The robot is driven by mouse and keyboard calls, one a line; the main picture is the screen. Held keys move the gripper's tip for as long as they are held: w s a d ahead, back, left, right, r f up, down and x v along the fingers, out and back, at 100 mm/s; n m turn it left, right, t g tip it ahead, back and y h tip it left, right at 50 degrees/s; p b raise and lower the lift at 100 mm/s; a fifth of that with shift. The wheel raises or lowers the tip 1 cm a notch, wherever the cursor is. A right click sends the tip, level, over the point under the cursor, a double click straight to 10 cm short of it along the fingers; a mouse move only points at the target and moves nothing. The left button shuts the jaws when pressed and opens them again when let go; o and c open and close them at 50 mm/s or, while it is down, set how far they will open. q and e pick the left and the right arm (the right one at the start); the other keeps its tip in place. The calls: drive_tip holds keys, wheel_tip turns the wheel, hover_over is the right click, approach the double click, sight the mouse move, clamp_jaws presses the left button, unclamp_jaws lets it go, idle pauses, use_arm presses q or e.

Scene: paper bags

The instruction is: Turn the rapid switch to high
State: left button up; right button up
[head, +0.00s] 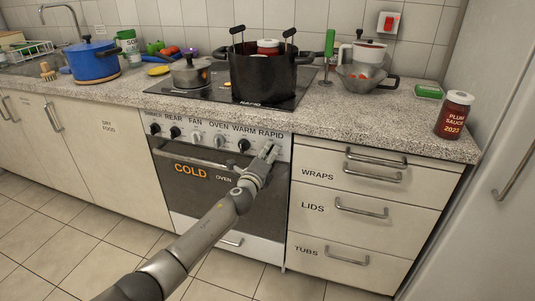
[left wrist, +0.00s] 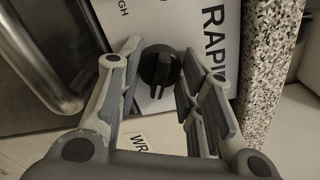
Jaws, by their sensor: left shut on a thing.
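The rapid switch is a round black knob with a raised grip bar (left wrist: 160,68), in the left wrist view under the large RAPID lettering. Part of a label ending in "GH" shows near it. My left gripper (head: 268,152) reaches the right end of the stove's control panel (head: 222,127), below the word RAPID. It also shows in the left wrist view (left wrist: 160,85), with its two fingers on either side of the knob, shut on it. In the head view the gripper largely hides this knob. My right gripper is not in view.
The warm knob (head: 243,145) sits just left of my gripper. The oven handle (head: 196,160) runs below the panel, and the counter edge (head: 350,143) overhangs. A large black pot (head: 262,78) stands on the hob. Drawers (head: 365,215) are to the right.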

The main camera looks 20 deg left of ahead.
use_arm(q)
drive_tip(key=shift+m, duration=0.4)
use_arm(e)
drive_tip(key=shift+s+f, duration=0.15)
use_arm(q)
drive_tip(key=shift+f, duration=0.1)
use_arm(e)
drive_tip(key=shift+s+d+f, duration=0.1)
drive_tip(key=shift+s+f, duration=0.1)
use_arm(q)
drive_tip(key=o, duration=1.1)
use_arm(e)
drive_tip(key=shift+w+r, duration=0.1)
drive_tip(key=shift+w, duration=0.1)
use_arm(q)
drive_tip(key=shift+s, duration=0.45)
drive_tip(key=s, duration=1.1)
drive_tip(key=shift+s+a, duration=0.1)
drive_tip(key=shift+a, duration=0.1)
